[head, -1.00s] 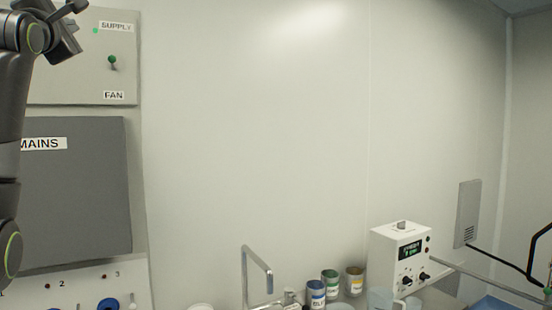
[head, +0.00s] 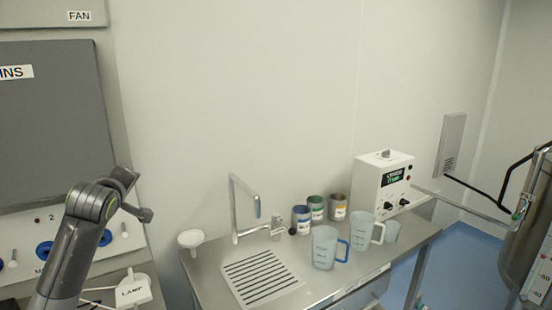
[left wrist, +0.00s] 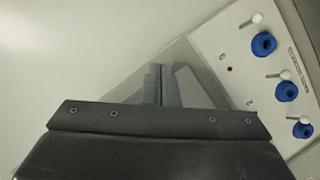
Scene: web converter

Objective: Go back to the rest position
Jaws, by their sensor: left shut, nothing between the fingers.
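My left gripper (head: 135,197) shows in the head view at the lower left, in front of the panel with blue knobs and above the left end of the steel bench. In the left wrist view its two fingers (left wrist: 161,86) are together with nothing between them. My left arm comes up from the bottom left of the head view. My right gripper is in neither current view.
A panel with blue knobs (left wrist: 263,44) is close on the right in the left wrist view. The steel bench (head: 310,280) holds a funnel (head: 190,238), jugs (head: 324,248), cans and a white meter box (head: 381,182). A steel tank (head: 530,230) stands at right.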

